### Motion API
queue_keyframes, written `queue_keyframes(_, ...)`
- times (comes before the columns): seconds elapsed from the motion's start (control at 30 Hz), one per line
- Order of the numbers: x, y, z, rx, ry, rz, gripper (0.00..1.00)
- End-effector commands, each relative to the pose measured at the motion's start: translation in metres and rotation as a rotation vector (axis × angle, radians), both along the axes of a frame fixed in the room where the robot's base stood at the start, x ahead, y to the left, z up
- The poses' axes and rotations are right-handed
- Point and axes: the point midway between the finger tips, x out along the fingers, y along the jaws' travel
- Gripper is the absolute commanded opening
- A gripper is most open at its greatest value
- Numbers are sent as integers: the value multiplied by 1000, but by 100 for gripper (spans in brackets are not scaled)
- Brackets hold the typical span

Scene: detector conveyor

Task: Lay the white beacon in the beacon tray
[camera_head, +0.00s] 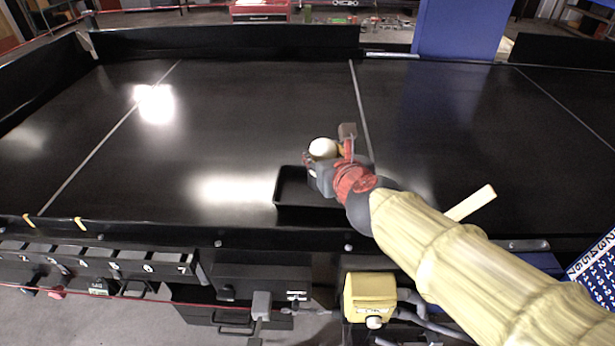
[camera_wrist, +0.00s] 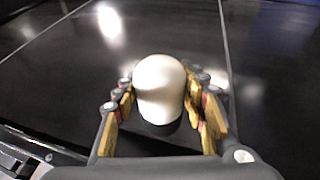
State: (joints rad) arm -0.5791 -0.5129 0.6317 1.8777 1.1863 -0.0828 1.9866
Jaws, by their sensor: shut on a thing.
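The white beacon (camera_head: 323,148) is a pale rounded piece held between the fingers of my gripper (camera_head: 330,160). In the wrist view the beacon (camera_wrist: 158,85) stands up between the two yellow-padded fingers of my gripper (camera_wrist: 160,108), with a dark lower part. A shallow black tray (camera_head: 277,192) lies on the dark belt, under and left of my gripper in the head view. My gripper and arm hide its right part. The beacon appears over the tray's far edge; its exact height above it I cannot tell.
The black conveyor belt (camera_head: 240,120) is wide and mostly clear, with thin pale lines across it. A pale flat stick (camera_head: 471,203) lies behind my arm on the right. A yellow box (camera_head: 370,297) and numbered bins (camera_head: 100,262) line the near edge.

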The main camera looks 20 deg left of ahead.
Motion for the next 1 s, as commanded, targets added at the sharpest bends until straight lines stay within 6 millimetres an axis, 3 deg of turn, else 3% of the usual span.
queue_keyframes(0.17, 27, 31, -21, -2, 0, 2, 10)
queue_keyframes(0.4, 48, 53, -60, 1, -2, -1, 10)
queue_keyframes(0.63, 56, 63, -72, 1, -3, 0, 10)
queue_keyframes(0.83, 57, 64, -100, 1, -2, -1, 10)
queue_keyframes(1.0, 57, 64, -105, 2, -2, -1, 10)
